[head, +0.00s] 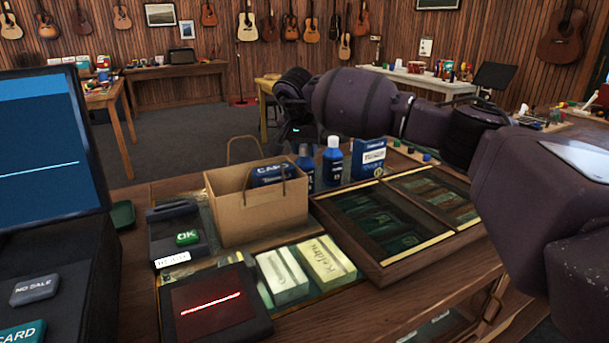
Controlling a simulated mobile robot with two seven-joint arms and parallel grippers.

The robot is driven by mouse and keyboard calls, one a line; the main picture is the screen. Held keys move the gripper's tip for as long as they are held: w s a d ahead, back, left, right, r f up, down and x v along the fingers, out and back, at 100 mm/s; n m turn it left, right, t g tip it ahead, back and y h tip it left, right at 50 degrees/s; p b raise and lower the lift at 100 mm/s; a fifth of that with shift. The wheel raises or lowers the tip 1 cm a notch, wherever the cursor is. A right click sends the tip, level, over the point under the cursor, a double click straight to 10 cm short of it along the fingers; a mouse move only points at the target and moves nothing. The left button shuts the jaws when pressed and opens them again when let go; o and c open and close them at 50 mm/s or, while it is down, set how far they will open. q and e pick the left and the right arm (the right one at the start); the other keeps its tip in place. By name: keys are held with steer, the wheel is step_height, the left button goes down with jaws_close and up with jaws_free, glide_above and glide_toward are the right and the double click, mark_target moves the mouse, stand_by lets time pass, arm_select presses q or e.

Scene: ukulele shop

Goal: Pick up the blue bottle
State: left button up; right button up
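A blue bottle with a white cap (332,168) stands upright on the counter, behind the brown paper bag and left of a blue box. A second blue bottle (305,171) with a dark top stands close to its left, partly behind the bag. My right arm reaches in from the right across the back of the counter. My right gripper (296,130) hangs at the arm's left end, above and behind the second bottle. Its fingers are dark and hard to make out, so I cannot tell whether they are open or touch anything. My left gripper is out of view.
The paper bag (258,213) holds a blue packet and stands left of the bottles. A blue box (368,160) stands to their right. A wood-framed display case (372,271) lies in front. A card terminal (176,238) and two pale boxes (326,264) crowd the counter's left and front.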

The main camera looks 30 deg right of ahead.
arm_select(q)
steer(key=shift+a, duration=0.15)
arm_select(e)
jaws_close()
